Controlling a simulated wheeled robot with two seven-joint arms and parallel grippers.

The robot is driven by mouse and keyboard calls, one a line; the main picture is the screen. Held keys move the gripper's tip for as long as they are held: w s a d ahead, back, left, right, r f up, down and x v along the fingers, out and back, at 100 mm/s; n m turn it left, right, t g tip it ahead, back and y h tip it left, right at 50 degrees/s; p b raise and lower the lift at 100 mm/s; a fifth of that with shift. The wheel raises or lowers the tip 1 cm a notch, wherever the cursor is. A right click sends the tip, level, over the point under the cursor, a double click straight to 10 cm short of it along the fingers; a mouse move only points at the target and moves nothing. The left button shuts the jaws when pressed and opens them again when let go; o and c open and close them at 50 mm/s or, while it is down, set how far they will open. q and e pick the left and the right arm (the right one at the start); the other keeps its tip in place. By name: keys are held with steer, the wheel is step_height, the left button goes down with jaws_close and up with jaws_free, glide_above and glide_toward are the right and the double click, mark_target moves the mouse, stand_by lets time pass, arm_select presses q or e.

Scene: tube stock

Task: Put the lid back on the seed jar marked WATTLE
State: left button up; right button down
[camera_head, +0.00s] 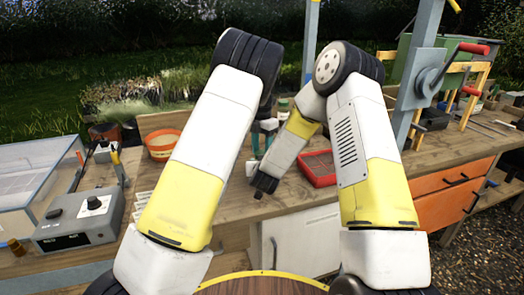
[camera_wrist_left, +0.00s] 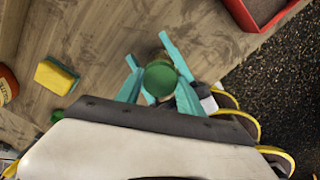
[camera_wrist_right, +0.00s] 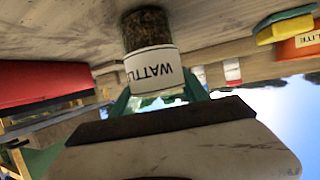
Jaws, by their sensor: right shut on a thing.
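The jar marked WATTLE (camera_wrist_right: 150,62) shows upside down in the right wrist view, a clear jar with dark seeds and a white label. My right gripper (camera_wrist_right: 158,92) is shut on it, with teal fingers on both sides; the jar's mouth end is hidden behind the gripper. A round green lid (camera_wrist_left: 160,78) shows from above in the left wrist view. My left gripper (camera_wrist_left: 150,50) has its teal fingers apart, one on each side of the lid. I cannot tell whether the lid rests on the jar. My arms hide much of this in the head view.
A yellow-green sponge (camera_wrist_left: 56,76) lies on the wooden bench near an orange pot (camera_head: 163,143). A red tray (camera_head: 318,165) is to the right. A grey control box (camera_head: 82,222) and a clear bin (camera_head: 30,185) stand at left. A blue-grey post with a crank (camera_head: 428,80) stands at right.

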arm_select(q)
steer(key=o, duration=0.4)
steer(key=shift+o, duration=0.2)
steer(key=shift+r, duration=2.3)
steer(key=shift+r+n, duration=1.6)
steer(key=shift+r, duration=0.1)
steer(key=shift+c, duration=0.4)
steer(key=shift+f, duration=4.05)
